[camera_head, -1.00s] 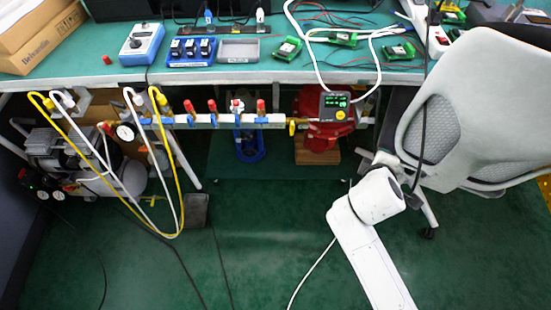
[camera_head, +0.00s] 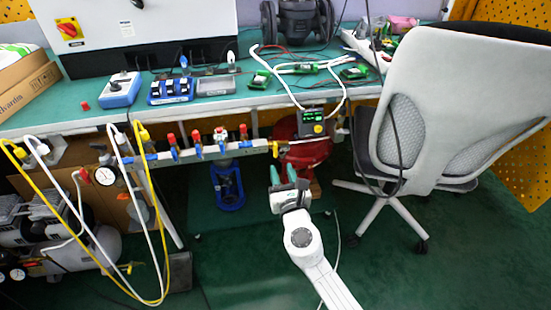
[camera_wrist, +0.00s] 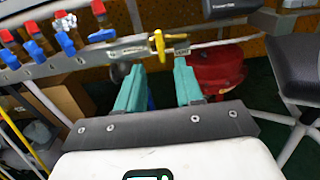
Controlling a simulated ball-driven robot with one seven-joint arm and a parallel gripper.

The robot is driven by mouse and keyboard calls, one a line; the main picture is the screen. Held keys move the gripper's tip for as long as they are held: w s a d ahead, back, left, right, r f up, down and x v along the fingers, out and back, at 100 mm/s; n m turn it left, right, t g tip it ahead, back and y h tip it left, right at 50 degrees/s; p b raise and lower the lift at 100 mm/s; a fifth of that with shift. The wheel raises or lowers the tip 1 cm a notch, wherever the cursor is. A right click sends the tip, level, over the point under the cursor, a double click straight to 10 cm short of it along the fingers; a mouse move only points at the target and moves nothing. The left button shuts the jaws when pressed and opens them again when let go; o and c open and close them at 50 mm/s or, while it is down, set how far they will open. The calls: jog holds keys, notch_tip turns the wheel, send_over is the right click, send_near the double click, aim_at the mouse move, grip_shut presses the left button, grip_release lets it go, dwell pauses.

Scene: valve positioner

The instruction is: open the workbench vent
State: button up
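A small yellow valve handle (camera_head: 275,148) sits at the right end of the metal manifold bar (camera_head: 215,151) under the workbench's front edge. My gripper (camera_head: 284,171) is open and empty, just below and in front of the handle. In the wrist view its teal fingers (camera_wrist: 159,65) are apart, pointing up toward the bar, with the handle above the gap between them, apparently untouched.
Several red-and-blue valves (camera_head: 197,144) line the bar to the left, beside yellow and white hoses (camera_head: 150,200). A display gauge (camera_head: 312,122) and a red vessel (camera_head: 303,158) are at right. An office chair (camera_head: 440,110) stands close on the right.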

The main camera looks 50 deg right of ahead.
aim_at(276, 152)
jog(key=x, duration=0.7)
jog(key=shift+d+b, duration=0.15)
jog(key=shift+b, duration=0.25)
grip_shut()
